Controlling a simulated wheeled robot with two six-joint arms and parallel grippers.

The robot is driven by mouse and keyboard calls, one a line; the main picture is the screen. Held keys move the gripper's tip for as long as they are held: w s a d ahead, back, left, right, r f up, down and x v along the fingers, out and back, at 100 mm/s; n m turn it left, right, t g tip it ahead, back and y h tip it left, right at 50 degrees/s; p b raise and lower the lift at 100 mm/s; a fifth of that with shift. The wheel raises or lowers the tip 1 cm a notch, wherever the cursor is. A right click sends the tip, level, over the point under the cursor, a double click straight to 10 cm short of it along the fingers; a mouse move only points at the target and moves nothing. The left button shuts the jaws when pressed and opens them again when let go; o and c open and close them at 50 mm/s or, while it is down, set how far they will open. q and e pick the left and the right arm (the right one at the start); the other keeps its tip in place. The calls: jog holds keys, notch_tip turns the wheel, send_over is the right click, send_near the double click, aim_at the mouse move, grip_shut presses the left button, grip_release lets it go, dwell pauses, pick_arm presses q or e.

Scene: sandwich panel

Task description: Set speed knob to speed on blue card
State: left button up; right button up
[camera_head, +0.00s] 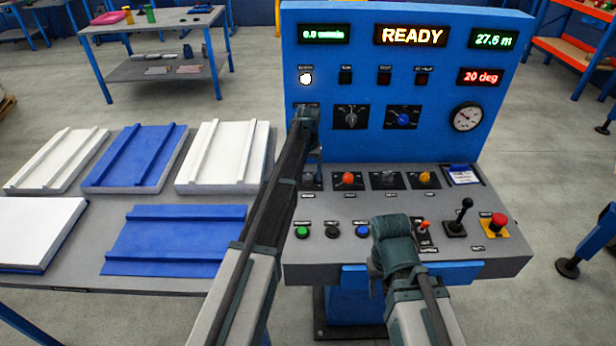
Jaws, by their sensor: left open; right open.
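The blue card (462,174) lies at the right back of the console desk; its writing is too small to read. The upright panel has a grey knob (350,117) and a blue knob (403,117); their labels are unreadable, so I cannot tell which is the speed knob. My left gripper (312,148) is open in front of the panel's left side, left of the grey knob, and covers part of a dial place there. My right gripper (392,236) is open over the desk's front; its fingertips are mostly hidden. The speed display (323,34) appears to read 0.0 m/min.
The desk carries an orange knob (348,178), a yellow knob (425,177), a green button (302,232), a joystick (461,212) and a red emergency button (497,221). A side table (85,283) with white and blue panels stands at the left.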

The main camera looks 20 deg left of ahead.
pick_arm(q)
jog(key=shift+c, duration=0.3)
grip_shut()
jog(key=shift+m, duration=2.9)
jog(key=shift+o, duration=0.3)
grip_release()
